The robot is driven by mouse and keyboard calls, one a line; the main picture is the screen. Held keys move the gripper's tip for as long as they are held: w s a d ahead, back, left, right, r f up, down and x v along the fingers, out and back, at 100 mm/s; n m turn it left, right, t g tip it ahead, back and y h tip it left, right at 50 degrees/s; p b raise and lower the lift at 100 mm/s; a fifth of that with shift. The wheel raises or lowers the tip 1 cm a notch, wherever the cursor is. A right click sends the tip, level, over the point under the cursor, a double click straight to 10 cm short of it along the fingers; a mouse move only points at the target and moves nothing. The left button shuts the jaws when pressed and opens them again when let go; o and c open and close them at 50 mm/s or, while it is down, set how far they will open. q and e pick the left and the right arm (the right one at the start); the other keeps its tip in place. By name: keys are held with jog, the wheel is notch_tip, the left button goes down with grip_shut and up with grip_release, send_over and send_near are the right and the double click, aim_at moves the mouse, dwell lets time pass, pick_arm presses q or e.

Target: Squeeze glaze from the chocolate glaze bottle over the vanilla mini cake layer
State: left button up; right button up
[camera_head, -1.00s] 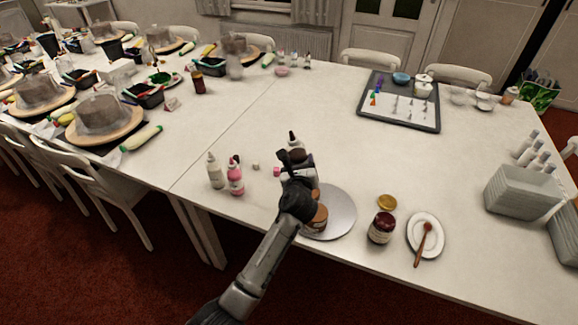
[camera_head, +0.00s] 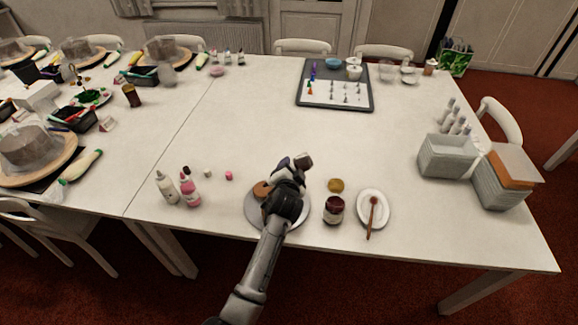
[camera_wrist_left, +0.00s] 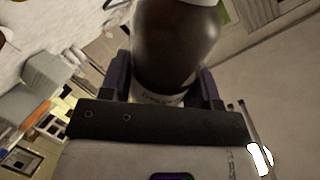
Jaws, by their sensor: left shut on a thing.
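My left gripper (camera_head: 291,180) is shut on the chocolate glaze bottle (camera_head: 304,161). The dark brown bottle fills the upper middle of the left wrist view (camera_wrist_left: 176,45), between the two fingers. In the head view the bottle is tilted, one end standing out up and right of the gripper; its nozzle is not clear. The vanilla mini cake layer (camera_head: 261,189), brown-looking, is on the round silver turntable (camera_head: 257,216). My gripper is above and right of the cake and hides part of it. I cannot see glaze flowing. The right gripper is out of view.
A dark red jar (camera_head: 333,211), a gold lid (camera_head: 336,185) and a white plate (camera_head: 366,222) with a spoon (camera_head: 373,215) stand to the right. White (camera_head: 167,188) and pink (camera_head: 189,188) bottles stand left. The table behind the turntable is largely clear.

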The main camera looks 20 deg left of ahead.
pick_arm(q)
jog(key=shift+f+n+y, duration=0.2)
jog(key=shift+n+y, duration=0.5)
jog(key=shift+n, duration=0.3)
jog(key=n+y, duration=0.1)
jog(key=n, duration=0.2)
jog(key=shift+a+y, duration=0.15)
jog(key=shift+y, duration=0.15)
jog(key=shift+n, duration=0.4)
jog(key=shift+f, duration=0.1)
jog(key=shift+f, duration=0.1)
notch_tip(320, 180, down, 5)
jog(key=b, duration=0.3)
jog(key=shift+r+b, duration=0.2)
jog(key=shift+b, duration=0.15)
jog(key=shift+s, duration=0.1)
